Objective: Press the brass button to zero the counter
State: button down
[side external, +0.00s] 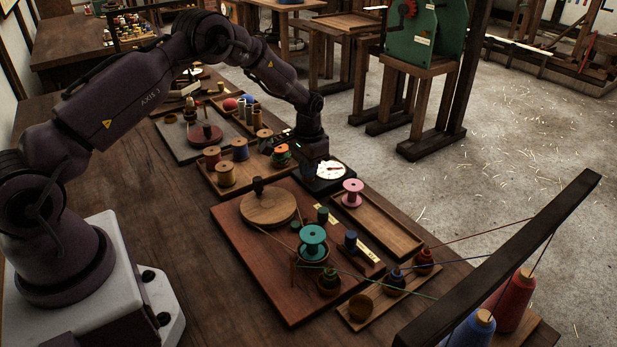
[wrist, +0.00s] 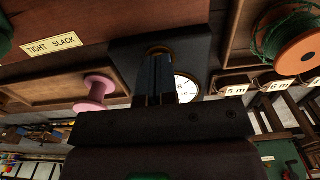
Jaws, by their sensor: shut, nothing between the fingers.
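The counter (side external: 322,187) is a dark box with a white round dial (side external: 330,171) on top. It also shows in the wrist view, with the dial (wrist: 185,88) partly behind my fingers. My gripper (wrist: 158,58) is shut and empty, its fingertips over the counter's top beside the dial. A brass-coloured rim (wrist: 160,48) shows just around the fingertips, and the rest of the brass button is hidden behind them. I cannot tell whether the fingers touch it. In the side view my gripper hangs above the counter's left part, and the button is hidden.
A pink spool (side external: 352,192) stands in a wooden tray (side external: 385,228) close to the counter. A reddish board (side external: 245,235) with a wooden disc and a teal spool (side external: 313,243) lies in front. A tray of spools (side external: 226,173) is to the left. An orange-ended green spool (wrist: 295,45) is near in the wrist view.

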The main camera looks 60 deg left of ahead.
jog(key=shift+r, duration=3.5)
